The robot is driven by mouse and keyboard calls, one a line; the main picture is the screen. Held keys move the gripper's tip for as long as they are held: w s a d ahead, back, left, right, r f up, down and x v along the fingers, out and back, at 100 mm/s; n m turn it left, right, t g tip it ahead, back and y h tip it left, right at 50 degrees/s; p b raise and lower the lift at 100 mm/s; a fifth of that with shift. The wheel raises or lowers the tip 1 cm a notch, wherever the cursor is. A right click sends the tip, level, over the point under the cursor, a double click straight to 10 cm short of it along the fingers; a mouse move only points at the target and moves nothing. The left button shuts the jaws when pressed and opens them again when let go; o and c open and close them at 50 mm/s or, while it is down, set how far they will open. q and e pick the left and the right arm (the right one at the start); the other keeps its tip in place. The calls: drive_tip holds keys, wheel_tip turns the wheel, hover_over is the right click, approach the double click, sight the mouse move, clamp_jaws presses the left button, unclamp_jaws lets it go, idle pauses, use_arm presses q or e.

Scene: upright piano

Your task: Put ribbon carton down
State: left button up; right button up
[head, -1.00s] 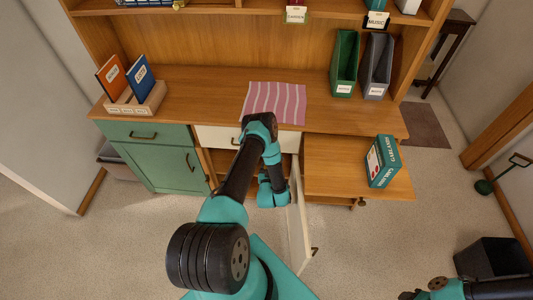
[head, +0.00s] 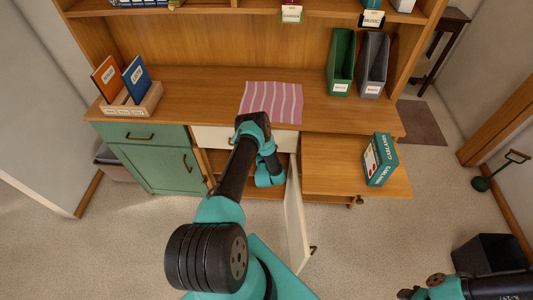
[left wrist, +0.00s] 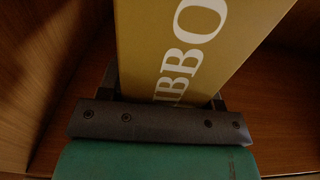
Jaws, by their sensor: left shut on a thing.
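The ribbon carton (left wrist: 180,40) is tan with large white letters reading "BBO" in the left wrist view. My left gripper (left wrist: 165,98) is shut on it, with a finger at each side of the carton. The carton stands inside a dim wooden compartment (left wrist: 60,75); I cannot tell whether its base touches the floor of it. In the head view my left gripper (head: 268,175) reaches into the open lower cabinet (head: 222,163), and the carton is hidden there.
The white cabinet door (head: 297,225) stands open just right of my left arm. A pull-out shelf (head: 335,170) holds a green and white box (head: 381,160). A striped pink cloth (head: 270,102) lies on the desktop above. A black bin (head: 488,258) stands at lower right.

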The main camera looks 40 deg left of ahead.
use_arm(q)
drive_tip(key=shift+w+a+f, duration=0.1)
drive_tip(key=shift+f, duration=0.8)
drive_tip(key=shift+w+a+f, duration=0.1)
drive_tip(key=shift+f, duration=0.85)
drive_tip(key=o, duration=1.5)
drive_tip(key=shift+o, duration=0.2)
drive_tip(key=v, duration=1.2)
